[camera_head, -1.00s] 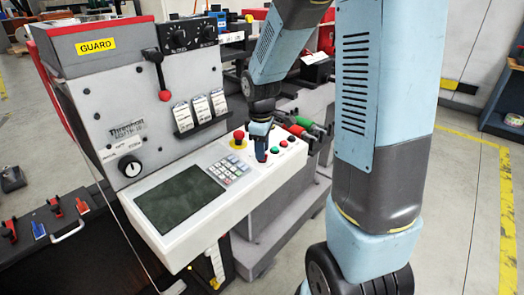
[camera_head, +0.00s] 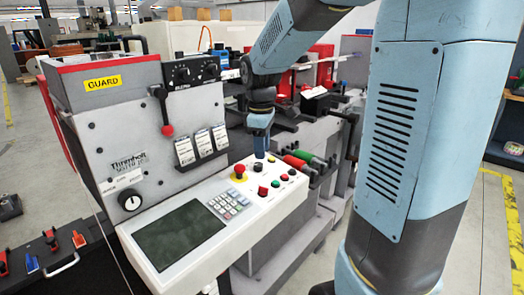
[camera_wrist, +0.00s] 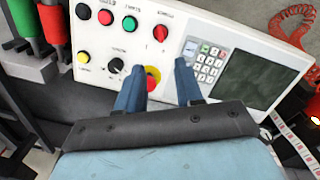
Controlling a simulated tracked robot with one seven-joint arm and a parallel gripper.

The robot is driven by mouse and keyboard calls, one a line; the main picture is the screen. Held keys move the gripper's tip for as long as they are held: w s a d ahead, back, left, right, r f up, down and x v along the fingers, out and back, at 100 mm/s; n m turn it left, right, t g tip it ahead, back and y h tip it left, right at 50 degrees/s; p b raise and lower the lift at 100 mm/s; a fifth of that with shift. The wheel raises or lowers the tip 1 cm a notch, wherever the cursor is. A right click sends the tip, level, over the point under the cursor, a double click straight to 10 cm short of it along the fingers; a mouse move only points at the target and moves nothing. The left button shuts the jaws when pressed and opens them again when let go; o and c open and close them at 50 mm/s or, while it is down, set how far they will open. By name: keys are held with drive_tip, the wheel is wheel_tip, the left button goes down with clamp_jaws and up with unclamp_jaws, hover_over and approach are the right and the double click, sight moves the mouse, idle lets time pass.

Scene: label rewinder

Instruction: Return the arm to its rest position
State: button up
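My gripper (camera_head: 259,148) hangs with its fingers pointing down above the white control panel (camera_head: 243,212). In the wrist view my gripper (camera_wrist: 160,68) shows two blue fingers standing apart, with nothing held between them. The yellow-ringed red emergency button (camera_wrist: 151,78) shows in the gap between the fingers, farther off on the panel. My arm is bent, with its large blue links filling the right side of the head view.
The panel carries a dark screen (camera_head: 179,235), a keypad (camera_head: 229,204) and several buttons. A red-knobbed lever (camera_head: 167,130) stands on the grey housing. Green and red handles (camera_head: 294,161) lie right of the panel. Open floor is at the far right.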

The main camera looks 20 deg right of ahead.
idle(0.3)
drive_tip(key=s+d+r+m+t, duration=0.1)
drive_tip(key=s+m, duration=0.4)
drive_tip(key=s, duration=0.5)
drive_tip(key=s+d+r+m+t, duration=0.1)
drive_tip(key=s+r+m+t, duration=0.3)
drive_tip(key=s, duration=0.6)
wheel_tip(320, 180, up, 2)
drive_tip(key=shift+s+r+m, duration=0.2)
drive_tip(key=shift+s+m, duration=0.05)
drive_tip(key=shift+m, duration=0.85)
drive_tip(key=shift+d, duration=0.1)
drive_tip(key=shift+c, duration=0.4)
